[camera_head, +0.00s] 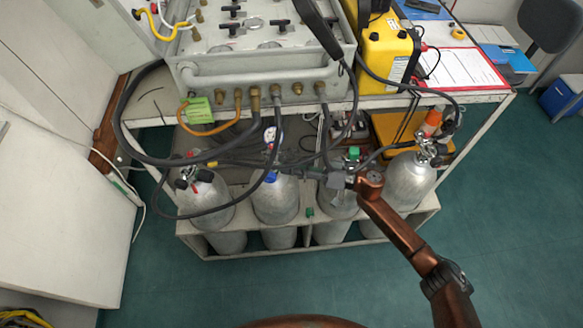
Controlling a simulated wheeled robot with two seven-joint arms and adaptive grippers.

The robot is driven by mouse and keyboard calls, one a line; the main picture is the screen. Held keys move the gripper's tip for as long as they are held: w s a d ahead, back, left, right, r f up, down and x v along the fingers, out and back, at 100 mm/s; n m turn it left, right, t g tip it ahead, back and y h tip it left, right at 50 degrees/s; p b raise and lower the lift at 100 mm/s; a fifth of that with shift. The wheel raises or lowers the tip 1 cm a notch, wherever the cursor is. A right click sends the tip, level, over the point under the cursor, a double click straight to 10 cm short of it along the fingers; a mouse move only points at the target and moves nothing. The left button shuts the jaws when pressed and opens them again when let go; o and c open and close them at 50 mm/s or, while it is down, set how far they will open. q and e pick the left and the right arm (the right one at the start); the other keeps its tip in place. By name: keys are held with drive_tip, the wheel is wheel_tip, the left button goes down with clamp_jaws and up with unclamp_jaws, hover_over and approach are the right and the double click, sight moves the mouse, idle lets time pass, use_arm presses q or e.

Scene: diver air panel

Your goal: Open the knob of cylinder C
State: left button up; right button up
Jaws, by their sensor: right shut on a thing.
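Several grey gas cylinders stand in a row in the white rack; I cannot read any letters on them. The third cylinder from the left (341,203), which I take as cylinder C, has a green part (353,153) at its top. My right gripper (328,178) comes in from the right at this cylinder's valve. It is shut on what appears to be the valve knob, which its fingers mostly hide. How far the knob is turned cannot be seen. My left gripper is not in view.
The left cylinder (206,197), second cylinder (275,202) and right cylinder (408,182) stand close by. Black hoses (146,158) loop around the valves. The air panel (262,40) and a yellow case (386,50) sit above. The green floor in front is clear.

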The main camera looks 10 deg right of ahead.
drive_tip(key=shift+c, duration=1)
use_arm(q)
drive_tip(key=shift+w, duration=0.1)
use_arm(e)
drive_tip(key=n+p, duration=0.1)
drive_tip(key=n, duration=0.2)
drive_tip(key=shift+r+p, duration=0.1)
drive_tip(key=shift+p, duration=0.2)
drive_tip(key=shift+n, duration=1.1)
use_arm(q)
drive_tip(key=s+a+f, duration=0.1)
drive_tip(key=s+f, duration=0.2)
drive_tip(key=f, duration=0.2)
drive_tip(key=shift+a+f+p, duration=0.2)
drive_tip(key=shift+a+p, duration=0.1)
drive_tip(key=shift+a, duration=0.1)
use_arm(e)
drive_tip(key=shift+n, duration=0.8)
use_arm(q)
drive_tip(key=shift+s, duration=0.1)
